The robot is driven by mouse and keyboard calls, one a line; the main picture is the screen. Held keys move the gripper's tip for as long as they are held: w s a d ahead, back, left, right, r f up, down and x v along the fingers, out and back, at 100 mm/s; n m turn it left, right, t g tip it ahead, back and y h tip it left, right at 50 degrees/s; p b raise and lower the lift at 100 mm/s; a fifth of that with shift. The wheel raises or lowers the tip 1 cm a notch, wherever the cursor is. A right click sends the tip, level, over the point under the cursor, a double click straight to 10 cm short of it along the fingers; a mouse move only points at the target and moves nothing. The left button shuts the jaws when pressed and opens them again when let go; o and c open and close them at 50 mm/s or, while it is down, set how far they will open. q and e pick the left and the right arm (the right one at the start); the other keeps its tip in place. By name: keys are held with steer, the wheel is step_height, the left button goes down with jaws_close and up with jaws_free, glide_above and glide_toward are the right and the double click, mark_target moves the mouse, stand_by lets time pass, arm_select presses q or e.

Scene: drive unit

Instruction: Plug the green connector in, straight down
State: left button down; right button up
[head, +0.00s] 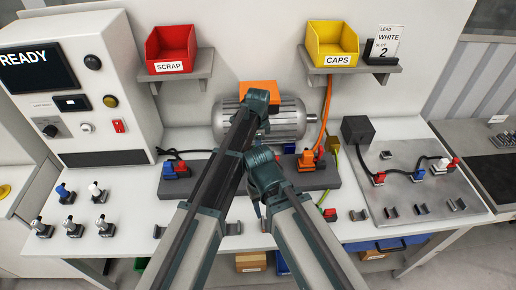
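A dark grey block (318,177) in front of the motor carries an orange connector (307,158) with an orange cable. Both my arms reach up over the middle of the bench and cover part of this block. Neither gripper can be made out; the arm links hide them.
A blue-red connector (175,169) sits on the block's left part. Several loose plugs (75,228) stand at left. A grey plate (415,185) with wired connectors lies at right. The motor (290,115) stands behind. Red (171,46) and yellow (332,43) bins sit on shelves above.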

arm_select(q)
steer(key=shift+f+b, duration=1.4)
steer(key=shift+f, duration=0.25)
stand_by(0.4)
steer(key=shift+f+b, duration=1.45)
steer(key=shift+b, duration=0.25)
steer(key=c, duration=0.5)
jaws_free()
step_height(320, 180, up, 14)
steer(key=p, duration=1.3)
steer(key=shift+f+p, duration=0.1)
steer(key=shift+p, duration=0.3)
